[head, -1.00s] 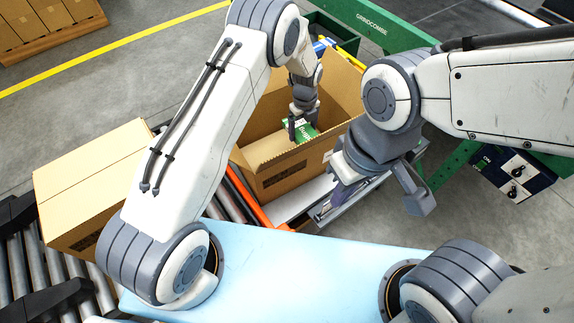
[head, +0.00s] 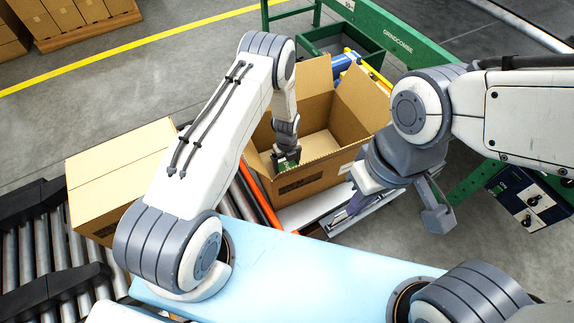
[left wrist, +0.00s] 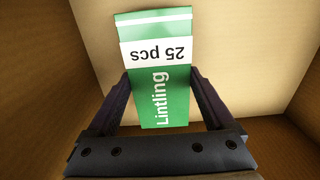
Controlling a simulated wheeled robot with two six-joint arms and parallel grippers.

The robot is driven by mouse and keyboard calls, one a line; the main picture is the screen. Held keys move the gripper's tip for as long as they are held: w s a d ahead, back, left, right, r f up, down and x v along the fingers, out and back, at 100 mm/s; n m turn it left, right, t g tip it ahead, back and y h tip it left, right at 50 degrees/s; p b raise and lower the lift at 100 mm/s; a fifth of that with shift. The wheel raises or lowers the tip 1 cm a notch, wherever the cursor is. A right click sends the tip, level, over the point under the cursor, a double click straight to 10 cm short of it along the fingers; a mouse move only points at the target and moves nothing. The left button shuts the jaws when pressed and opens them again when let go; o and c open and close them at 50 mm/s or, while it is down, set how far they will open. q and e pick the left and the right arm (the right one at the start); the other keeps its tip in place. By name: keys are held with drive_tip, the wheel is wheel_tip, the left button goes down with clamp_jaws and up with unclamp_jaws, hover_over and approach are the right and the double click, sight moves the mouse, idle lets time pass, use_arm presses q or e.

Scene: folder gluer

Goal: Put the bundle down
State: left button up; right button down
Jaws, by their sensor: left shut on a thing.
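The bundle (left wrist: 165,95) is a green pack with a white band reading "25 pcs" and the word "Lintling". In the head view only a bit of its green (head: 292,157) shows. My left gripper (head: 286,162) is inside the open cardboard box (head: 305,182), close to its near left wall, and is shut on the bundle. In the left wrist view its two fingers press the bundle's sides. I cannot tell whether the bundle touches the box floor. My right gripper (head: 392,207) is open and empty, outside the box to the right.
A closed carton (head: 120,165) lies on the roller conveyor (head: 45,250) at left. A light blue surface (head: 290,270) is in front. A green machine frame (head: 400,35) and a dark green bin (head: 345,40) stand behind the box. The rest of the box floor looks clear.

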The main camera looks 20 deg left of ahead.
sight(287, 165)
use_arm(q)
drive_tip(key=shift+f, duration=0.8)
drive_tip(key=shift+f, duration=0.2)
drive_tip(key=o, duration=1.2)
drive_tip(key=shift+o, duration=0.2)
drive_tip(key=shift+r, duration=0.15)
wheel_tip(287, 165, up, 12)
drive_tip(key=b, duration=0.1)
drive_tip(key=shift+r, duration=0.15)
